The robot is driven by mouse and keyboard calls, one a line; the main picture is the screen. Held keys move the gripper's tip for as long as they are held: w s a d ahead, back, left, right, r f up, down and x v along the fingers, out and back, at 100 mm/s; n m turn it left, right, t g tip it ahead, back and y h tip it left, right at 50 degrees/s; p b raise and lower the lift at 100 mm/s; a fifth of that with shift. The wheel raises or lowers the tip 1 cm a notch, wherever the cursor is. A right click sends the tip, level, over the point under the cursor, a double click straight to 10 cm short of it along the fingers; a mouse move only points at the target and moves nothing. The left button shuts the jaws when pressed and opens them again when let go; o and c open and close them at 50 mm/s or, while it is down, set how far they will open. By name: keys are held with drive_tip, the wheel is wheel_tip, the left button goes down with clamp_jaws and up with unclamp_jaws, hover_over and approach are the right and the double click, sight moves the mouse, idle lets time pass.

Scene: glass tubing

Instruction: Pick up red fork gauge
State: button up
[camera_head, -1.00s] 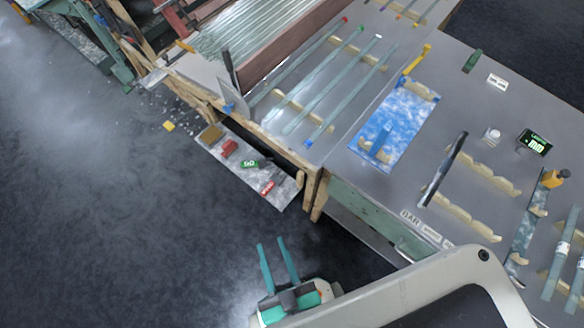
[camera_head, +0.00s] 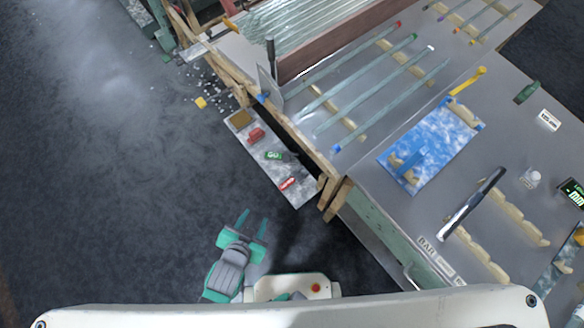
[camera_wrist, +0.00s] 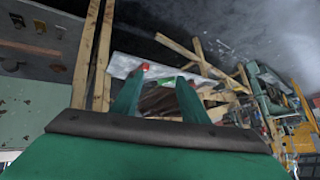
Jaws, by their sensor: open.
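Two red pieces lie on a narrow grey tray (camera_head: 270,163) beside the bench: a blocky one (camera_head: 256,136) and a flat one with white lettering (camera_head: 287,184). I cannot tell for sure which is the red fork gauge. A green piece (camera_head: 273,155) marked "GO" lies between them. My gripper (camera_head: 253,220) is open and empty, in front of the tray and apart from it, with its teal fingers pointing towards it.
The wooden bench edge (camera_head: 300,145) and a wooden leg (camera_head: 338,198) stand close to the tray's right side. A brown block (camera_head: 241,118) sits at the tray's far end. A yellow piece (camera_head: 201,102) lies on the floor.

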drive_tip(key=w+a+f+m+g, duration=0.2)
drive_tip(key=w, duration=0.5)
drive_tip(key=m+g+y, duration=0.2)
drive_tip(key=m+g, duration=0.1)
drive_tip(key=g, duration=0.3)
hover_over(286, 184)
drive_tip(key=f, duration=0.3)
drive_tip(key=shift+w+d, duration=0.2)
drive_tip(key=shift+w, duration=0.15)
drive_tip(key=shift+s+a+f, duration=0.1)
drive_tip(key=shift+s+f, duration=0.1)
drive_tip(key=shift+f, duration=1.25)
drive_tip(key=shift+s+f, duration=0.15)
drive_tip(key=shift+f, duration=1.3)
clamp_jaws()
